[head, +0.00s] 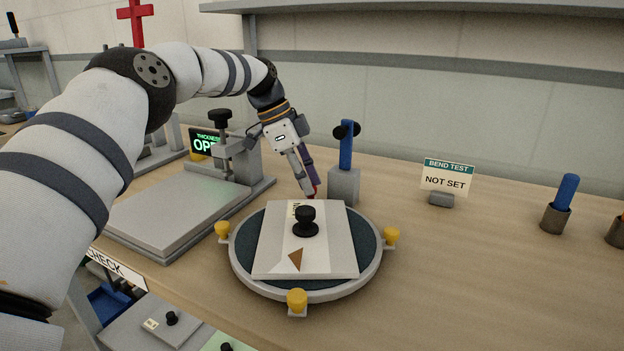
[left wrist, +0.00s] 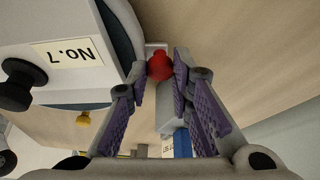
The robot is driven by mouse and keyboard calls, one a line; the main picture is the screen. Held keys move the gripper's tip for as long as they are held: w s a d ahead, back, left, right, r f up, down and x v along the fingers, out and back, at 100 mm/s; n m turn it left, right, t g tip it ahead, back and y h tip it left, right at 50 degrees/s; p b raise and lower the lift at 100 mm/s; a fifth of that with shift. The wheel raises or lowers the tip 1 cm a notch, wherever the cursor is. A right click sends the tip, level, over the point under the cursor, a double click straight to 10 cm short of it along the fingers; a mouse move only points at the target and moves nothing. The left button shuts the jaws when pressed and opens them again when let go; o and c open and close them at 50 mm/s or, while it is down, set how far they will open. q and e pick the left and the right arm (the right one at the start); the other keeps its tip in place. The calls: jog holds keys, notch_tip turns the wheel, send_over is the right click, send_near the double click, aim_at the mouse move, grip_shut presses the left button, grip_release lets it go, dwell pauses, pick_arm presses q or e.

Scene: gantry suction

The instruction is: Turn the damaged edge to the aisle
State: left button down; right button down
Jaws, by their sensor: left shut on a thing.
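A round turntable (head: 249,284) with a grey rim and dark top stands on the bench. A light square plate (head: 339,240) with a black knob (head: 305,221) lies on it. A brown triangular mark (head: 296,259) is near the plate's front edge, and a label is near its back edge. My left gripper (head: 312,193) reaches down behind the turntable's back edge. It is shut on a red knob (left wrist: 160,66) at the rim, mostly hidden in the head view. My right gripper is not in view.
Yellow knobs (head: 297,299) stick out around the rim. A blue-handled post (head: 345,184) stands close behind the turntable. A thickness gauge with a flat bed (head: 170,218) is at left, and a "NOT SET" sign (head: 446,178) at right. The bench at front right is clear.

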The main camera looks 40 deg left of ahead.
pick_arm(q)
jog(key=shift+f, duration=0.15)
jog(key=c, duration=1.4)
grip_release()
jog(key=v, duration=0.8)
